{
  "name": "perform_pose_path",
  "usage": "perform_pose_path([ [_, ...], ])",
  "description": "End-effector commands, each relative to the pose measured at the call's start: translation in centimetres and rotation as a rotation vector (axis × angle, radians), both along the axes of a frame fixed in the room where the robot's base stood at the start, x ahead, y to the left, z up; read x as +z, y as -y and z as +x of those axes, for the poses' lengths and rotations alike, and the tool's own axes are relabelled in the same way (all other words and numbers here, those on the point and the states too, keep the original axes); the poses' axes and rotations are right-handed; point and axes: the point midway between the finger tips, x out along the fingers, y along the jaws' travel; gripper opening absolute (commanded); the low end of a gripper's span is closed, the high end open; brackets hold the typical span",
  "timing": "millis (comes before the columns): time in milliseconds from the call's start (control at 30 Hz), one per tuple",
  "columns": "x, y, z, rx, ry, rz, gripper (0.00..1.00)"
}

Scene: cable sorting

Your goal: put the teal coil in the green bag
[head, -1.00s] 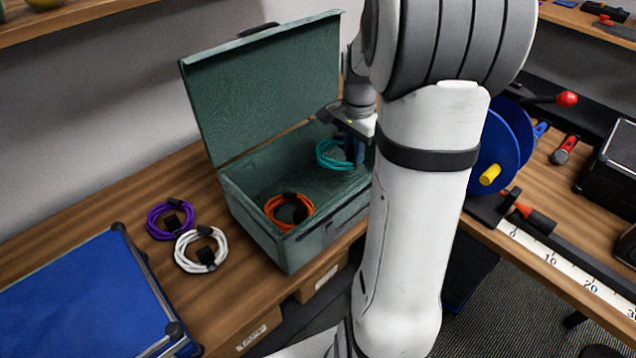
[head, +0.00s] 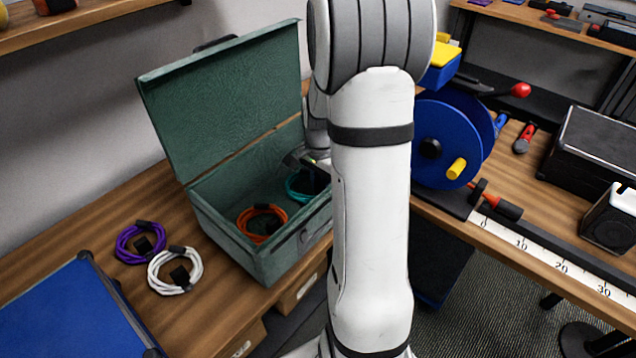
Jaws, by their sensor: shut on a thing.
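The green bag (head: 215,213) is a box-shaped green case standing open on the bench, with its lid raised at the back. The teal coil (head: 296,188) is inside the bag, toward its right end, and is partly hidden by my gripper and arm. My gripper (head: 312,180) reaches into the bag at the coil and is shut on it. The fingertips are mostly hidden behind my arm. An orange coil (head: 262,236) lies in the bag to the left of the teal one.
A purple coil (head: 119,251) and a white coil (head: 152,279) lie on the bench left of the bag. A blue case (head: 60,315) is at the front left. A blue reel (head: 428,128) and a ruler (head: 545,256) are on the right.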

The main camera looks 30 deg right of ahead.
Motion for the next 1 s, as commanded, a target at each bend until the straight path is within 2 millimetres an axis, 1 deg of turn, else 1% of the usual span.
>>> perform_pose_path([
  [33, -0.2, 0.0, 0.0, 0.0, 0.0, 0.0, 0.18],
  [200, -0.1, 0.0, 0.0, 0.001, 0.0, 0.0, 0.32],
  [300, -0.1, -0.1, 0.0, 0.001, 0.0, 0.0, 0.38],
  [500, 0.0, -0.1, 0.0, 0.001, 0.0, 0.0, 0.38],
  [633, 0.7, -0.1, 0.1, 0.001, 0.001, -0.001, 0.38],
  [767, 2.9, -0.1, 0.1, 0.002, 0.004, -0.002, 0.38],
  [1000, 8.2, -0.1, 0.1, 0.002, 0.005, -0.001, 0.38],
])
